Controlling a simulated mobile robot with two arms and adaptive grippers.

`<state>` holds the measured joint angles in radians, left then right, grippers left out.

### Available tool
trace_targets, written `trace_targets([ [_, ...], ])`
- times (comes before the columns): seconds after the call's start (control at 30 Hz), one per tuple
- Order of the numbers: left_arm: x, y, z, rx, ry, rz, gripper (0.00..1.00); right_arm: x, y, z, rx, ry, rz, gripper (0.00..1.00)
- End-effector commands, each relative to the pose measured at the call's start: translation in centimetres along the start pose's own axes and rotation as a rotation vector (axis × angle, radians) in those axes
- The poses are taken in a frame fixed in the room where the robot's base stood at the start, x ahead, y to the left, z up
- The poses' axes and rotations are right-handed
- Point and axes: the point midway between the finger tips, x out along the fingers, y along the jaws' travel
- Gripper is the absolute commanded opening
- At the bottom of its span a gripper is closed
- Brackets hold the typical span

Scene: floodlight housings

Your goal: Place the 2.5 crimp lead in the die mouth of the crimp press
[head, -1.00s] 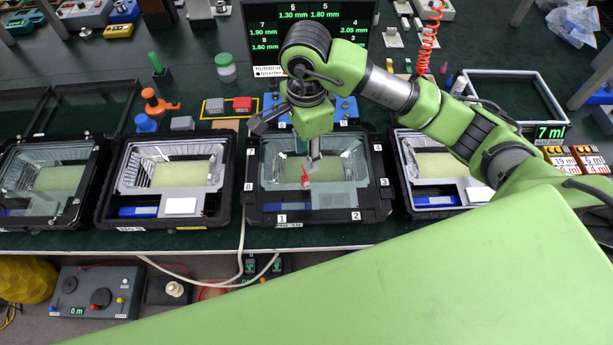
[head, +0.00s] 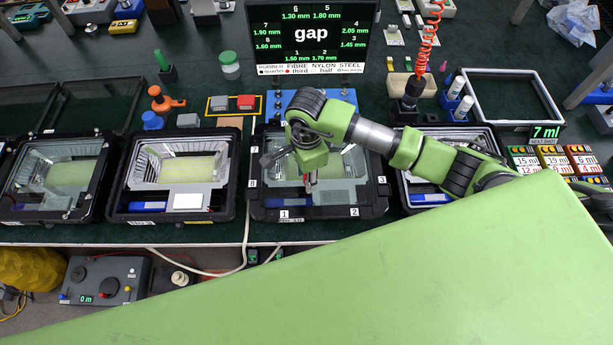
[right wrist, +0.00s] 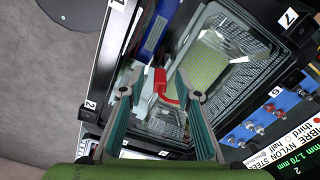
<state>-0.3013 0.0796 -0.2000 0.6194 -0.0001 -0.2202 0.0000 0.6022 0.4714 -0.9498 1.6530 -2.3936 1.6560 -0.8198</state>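My right gripper (head: 310,183) is over the middle open floodlight housing (head: 262,208), pointing down into it. In the right wrist view its fingers (right wrist: 160,95) are spread, with a gap on each side of a small red bent piece (right wrist: 163,86). The red piece appears between the fingers, over the glass of the housing, clear of both. I cannot tell whether it is the 2.5 crimp lead; no size mark is readable. I cannot identify the crimp press or its die mouth in these views. My left gripper is not in view.
Other open housings stand left (head: 118,214) and right of the middle one. A blue block with knobs (head: 283,103) and a display reading "gap" (head: 311,33) are behind it. A dark tool (head: 408,92) hangs on a red coil. Bins (head: 528,160) stand at right.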

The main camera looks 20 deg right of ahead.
Motion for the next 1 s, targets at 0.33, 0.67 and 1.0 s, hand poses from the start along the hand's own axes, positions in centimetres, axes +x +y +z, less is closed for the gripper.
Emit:
trace_targets([
  [0.33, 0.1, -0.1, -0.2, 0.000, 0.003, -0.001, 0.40, 0.0, 0.0, 0.0, 0.000, 0.000, 0.000, 0.00],
  [0.67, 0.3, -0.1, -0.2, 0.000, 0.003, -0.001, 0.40, -0.1, 0.0, 0.0, 0.001, 0.000, -0.001, 0.00],
  [1.0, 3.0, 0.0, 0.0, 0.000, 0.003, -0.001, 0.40, -3.8, 0.7, 0.3, -0.005, -0.002, -0.004, 0.00],
])
